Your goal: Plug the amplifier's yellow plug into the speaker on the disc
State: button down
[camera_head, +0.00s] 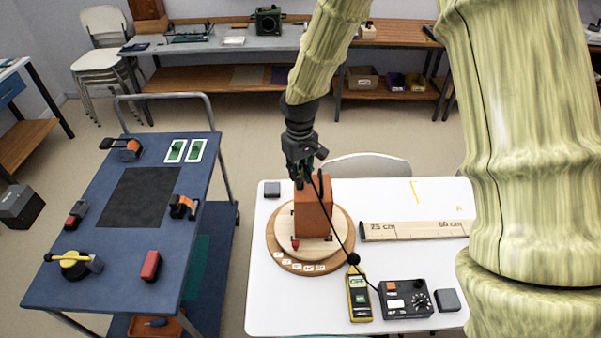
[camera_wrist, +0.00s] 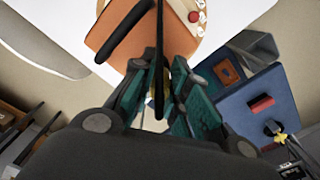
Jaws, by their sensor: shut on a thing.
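The speaker (camera_head: 313,210), a brown-orange box, stands on the round wooden disc (camera_head: 277,240). It also shows near the top of the wrist view (camera_wrist: 122,22). My gripper (camera_head: 304,180) is at the speaker's top left in the head view. In the wrist view my gripper's teal fingers (camera_wrist: 158,72) are closed around a slim dark piece on a black cable, taken as the plug; its yellow colour is mostly hidden. The cable runs down to the black amplifier (camera_head: 405,300) at the table's front. Whether the plug touches the speaker cannot be told.
A yellow meter (camera_head: 359,297) stands beside the amplifier, and a wooden ruler (camera_head: 415,230) lies to the right. A small red knob (camera_head: 295,244) is on the disc's front. Small dark blocks (camera_head: 272,189) lie on the white table (camera_head: 262,312). A blue cart (camera_head: 120,275) stands left.

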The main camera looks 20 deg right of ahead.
jog(key=shift+f, duration=0.35)
dwell(0.4)
jog(key=c, duration=1.3)
grip_release()
